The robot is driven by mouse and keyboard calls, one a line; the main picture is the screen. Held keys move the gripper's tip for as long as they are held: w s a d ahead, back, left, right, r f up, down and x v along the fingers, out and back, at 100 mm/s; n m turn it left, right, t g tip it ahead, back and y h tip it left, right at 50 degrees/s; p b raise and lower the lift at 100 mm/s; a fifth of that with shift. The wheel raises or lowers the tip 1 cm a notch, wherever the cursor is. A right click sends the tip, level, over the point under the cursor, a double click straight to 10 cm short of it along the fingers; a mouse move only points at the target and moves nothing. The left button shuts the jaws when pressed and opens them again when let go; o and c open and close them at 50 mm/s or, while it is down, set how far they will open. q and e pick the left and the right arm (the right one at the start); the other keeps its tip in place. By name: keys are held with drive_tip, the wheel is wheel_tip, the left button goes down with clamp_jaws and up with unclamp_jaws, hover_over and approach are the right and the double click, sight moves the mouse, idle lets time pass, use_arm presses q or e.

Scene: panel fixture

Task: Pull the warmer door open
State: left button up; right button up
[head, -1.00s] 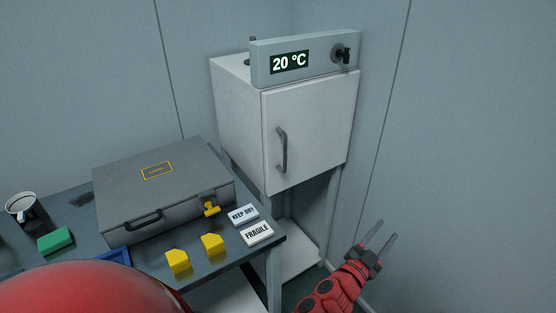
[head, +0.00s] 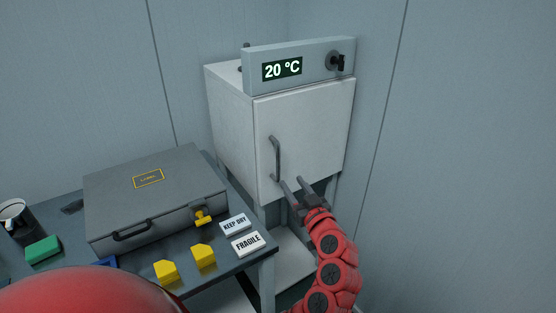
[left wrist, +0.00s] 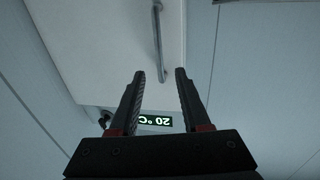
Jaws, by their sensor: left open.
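The warmer (head: 230,115) is a white cabinet with a grey top panel. Its door (head: 315,125) is shut. The door's grey vertical bar handle (head: 276,158) is on the left side of the door. My left gripper (head: 293,182) is open and empty, just right of the handle's lower end in the head view. In the left wrist view the handle (left wrist: 158,40) lies beyond the open fingertips (left wrist: 160,74), in line with the gap between them. I see no contact. My right gripper is not in view.
The display (head: 282,69) reads 20 °C, beside a dark knob (head: 337,62). A table at left holds a grey case (head: 150,195), yellow blocks (head: 204,256), KEEP DRY (head: 234,225) and FRAGILE (head: 248,244) labels, a green block (head: 43,250) and a mug (head: 14,214). Walls stand close behind.

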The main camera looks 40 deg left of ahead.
sight(279, 163)
use_arm(q)
drive_tip(key=p+x, duration=0.2)
drive_tip(key=x, duration=0.9)
drive_tip(key=shift+w+a, duration=0.25)
drive_tip(key=shift+w, duration=0.05)
clamp_jaws()
idle(0.8)
